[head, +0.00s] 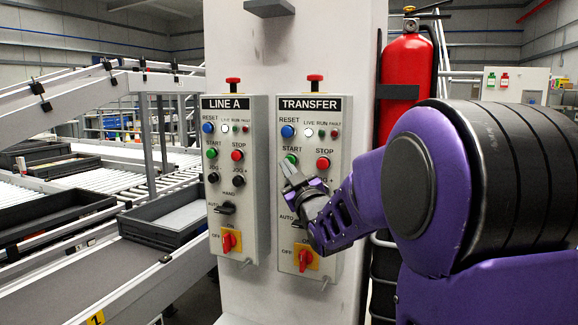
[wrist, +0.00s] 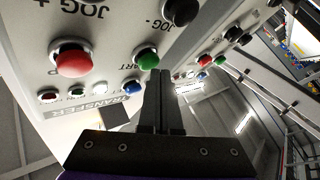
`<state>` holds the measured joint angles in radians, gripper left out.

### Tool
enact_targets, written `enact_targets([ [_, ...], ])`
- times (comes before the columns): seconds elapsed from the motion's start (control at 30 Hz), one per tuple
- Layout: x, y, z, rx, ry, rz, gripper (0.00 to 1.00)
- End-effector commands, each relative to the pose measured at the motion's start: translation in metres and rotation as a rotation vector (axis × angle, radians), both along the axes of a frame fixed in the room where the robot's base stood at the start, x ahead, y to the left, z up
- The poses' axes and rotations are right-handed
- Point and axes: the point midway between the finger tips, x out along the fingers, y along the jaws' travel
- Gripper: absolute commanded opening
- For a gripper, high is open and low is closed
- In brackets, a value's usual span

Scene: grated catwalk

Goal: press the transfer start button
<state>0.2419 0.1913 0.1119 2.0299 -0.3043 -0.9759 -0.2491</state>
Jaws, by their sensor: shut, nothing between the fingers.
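The TRANSFER panel (head: 334,200) is a light grey box on a white column. Its green START button (head: 291,158) sits left of the red STOP button (head: 323,163), below the blue RESET button (head: 288,131). My gripper (head: 289,168) is shut and empty, its fingertips just below the green button in the head view. In the wrist view the panel is upside down; the green button (wrist: 148,58) shows beside the shut fingertips (wrist: 162,73), with the red button (wrist: 73,60) to the left. I cannot tell whether the fingertips touch the panel.
The LINE A panel (head: 232,180), with similar controls, is close on the left. A selector and a red-on-yellow switch (head: 305,259) stick out low on the TRANSFER panel. A fire extinguisher (head: 405,75) hangs at the right. Conveyors with grey trays (head: 175,225) fill the left.

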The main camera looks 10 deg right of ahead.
Motion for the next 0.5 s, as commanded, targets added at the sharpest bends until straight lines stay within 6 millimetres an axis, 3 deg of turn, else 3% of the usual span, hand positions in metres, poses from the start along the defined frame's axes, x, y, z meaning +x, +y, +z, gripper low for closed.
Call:
enact_targets([
  [0.5,-0.0084,0.0066,-0.0001,-0.001,0.001,0.002,0.0],
])
